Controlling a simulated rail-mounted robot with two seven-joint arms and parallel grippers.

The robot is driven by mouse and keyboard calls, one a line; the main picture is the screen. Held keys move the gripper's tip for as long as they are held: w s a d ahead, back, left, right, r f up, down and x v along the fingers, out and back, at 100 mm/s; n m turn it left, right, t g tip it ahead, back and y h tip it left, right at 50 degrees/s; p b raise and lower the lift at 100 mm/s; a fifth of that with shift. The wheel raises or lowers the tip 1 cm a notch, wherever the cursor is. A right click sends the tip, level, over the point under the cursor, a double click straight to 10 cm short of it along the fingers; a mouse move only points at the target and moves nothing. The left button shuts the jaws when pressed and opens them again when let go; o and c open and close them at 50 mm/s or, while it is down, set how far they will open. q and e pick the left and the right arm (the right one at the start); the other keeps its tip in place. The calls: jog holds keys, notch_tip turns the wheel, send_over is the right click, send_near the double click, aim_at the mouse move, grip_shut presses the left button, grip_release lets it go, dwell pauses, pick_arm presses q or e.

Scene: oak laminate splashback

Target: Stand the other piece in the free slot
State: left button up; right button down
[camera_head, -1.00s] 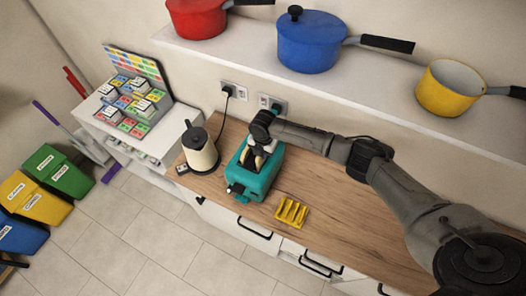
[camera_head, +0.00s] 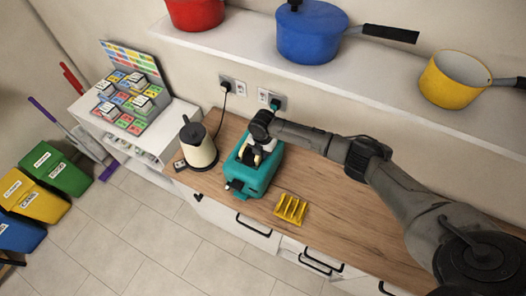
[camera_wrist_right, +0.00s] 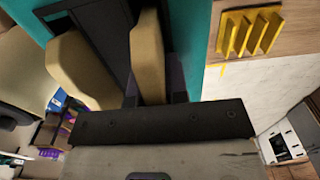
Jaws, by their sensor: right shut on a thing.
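A teal toaster (camera_head: 262,181) stands on the wooden counter. Two tan bread slices show at its top. In the right wrist view, one slice (camera_wrist_right: 148,55) is between the dark fingers of my right gripper (camera_wrist_right: 155,98), and the other slice (camera_wrist_right: 82,68) stands apart to its left. My right gripper (camera_head: 258,143) is over the toaster, shut on the one slice. How deep either slice sits is hidden. A yellow slotted rack (camera_head: 290,209) stands right of the toaster and looks empty; it also shows in the right wrist view (camera_wrist_right: 247,32). My left gripper is not in view.
A cream kettle (camera_head: 198,149) stands close left of the toaster. A shelf (camera_head: 385,83) with red, blue and yellow pans runs above the counter. The counter (camera_head: 345,217) right of the rack is clear. A plug (camera_head: 276,103) is in the wall behind.

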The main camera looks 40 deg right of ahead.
jog(key=shift+s+d+f, duration=0.15)
jog(key=shift+s+f, duration=0.05)
jog(key=shift+f, duration=0.3)
jog(key=shift+s+d+f, duration=0.15)
jog(key=shift+f, duration=0.35)
jog(key=c, duration=1.3)
grip_release()
jog(key=shift+f, duration=0.1)
jog(key=shift+o, duration=0.2)
jog(key=shift+w+a+r+p, duration=0.15)
jog(key=shift+r+p, duration=0.2)
jog(key=shift+r, duration=0.15)
jog(key=shift+w+a+r+p, duration=0.1)
jog(key=shift+r+p, duration=0.2)
jog(key=shift+r, duration=0.2)
jog(key=shift+o, duration=1)
jog(key=shift+r+p, duration=0.3)
jog(key=shift+r, duration=0.05)
jog(key=shift+w+r+p, duration=0.1)
jog(key=shift+r+p, duration=2.25)
jog(key=shift+r, duration=0.35)
